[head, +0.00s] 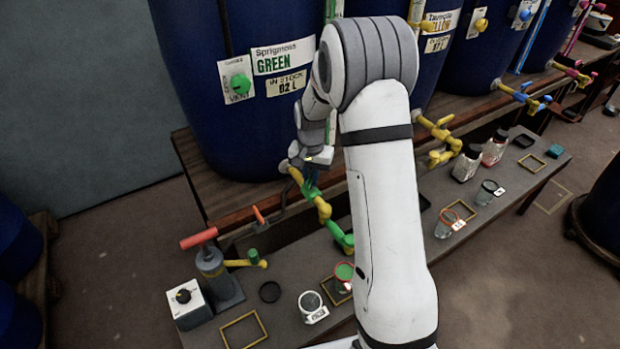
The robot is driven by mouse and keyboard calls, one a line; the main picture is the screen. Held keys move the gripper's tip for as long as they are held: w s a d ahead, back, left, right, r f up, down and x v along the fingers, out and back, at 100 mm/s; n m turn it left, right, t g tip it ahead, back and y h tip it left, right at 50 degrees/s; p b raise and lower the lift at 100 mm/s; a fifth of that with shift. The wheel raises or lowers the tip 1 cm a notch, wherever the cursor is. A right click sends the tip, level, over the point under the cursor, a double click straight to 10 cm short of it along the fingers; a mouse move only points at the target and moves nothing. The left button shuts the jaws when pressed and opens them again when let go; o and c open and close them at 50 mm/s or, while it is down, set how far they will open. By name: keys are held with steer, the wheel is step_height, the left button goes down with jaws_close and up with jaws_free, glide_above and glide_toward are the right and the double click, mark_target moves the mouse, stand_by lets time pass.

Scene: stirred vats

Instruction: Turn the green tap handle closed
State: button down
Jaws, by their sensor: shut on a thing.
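The green tap (323,209) comes out low on the blue vat labelled Sprigmoss GREEN (215,90). Its body is yellow and green and runs down to a green spout (346,241). My gripper (311,175) reaches down to the tap from above and is shut on the green tap handle (310,190). The handle is mostly covered by the jaws, so its angle is hard to tell. My white arm crosses the middle of the view and hides part of the bench.
A dark bench (285,320) below the tap carries a jar with a green-and-red lid (344,271), another jar (310,302) and a red-handled pump (212,262). Other vats with a yellow tap (438,130) and a blue tap (525,97) stand to the right.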

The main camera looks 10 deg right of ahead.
mark_target(311, 175)
steer(key=m, duration=0.4)
steer(key=shift+m, duration=0.3)
steer(key=shift+m+b, duration=0.4)
steer(key=shift+m, duration=1.5)
steer(key=c, duration=1.4)
jaws_free()
steer(key=shift+c, duration=0.2)
step_height(311, 175, up, 8)
steer(key=shift+f, duration=0.1)
